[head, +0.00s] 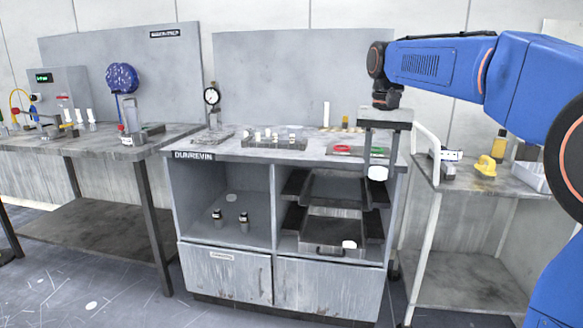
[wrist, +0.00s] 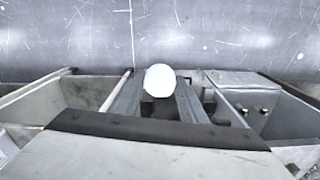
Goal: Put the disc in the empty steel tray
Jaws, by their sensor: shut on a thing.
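My gripper (head: 377,168) points down in front of the right side of the cabinet and is shut on a white disc (head: 377,174). In the wrist view the disc (wrist: 162,79) shows between the finger ends of my gripper (wrist: 160,90). An upper steel tray (head: 338,186) in the cabinet's right bay looks empty. A lower steel tray (head: 322,236) sits below it, with a white round piece (head: 349,244) at its front right. The disc is apart from both trays, to the right of the upper one. The backs of the trays are partly hidden.
The cabinet's left bay (head: 231,181) holds two dark jars and a pale round piece. The worktop (head: 228,150) above carries a dial gauge (head: 212,97) and small parts. A white-framed cart (head: 480,180) stands close on the right. The floor in front is open.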

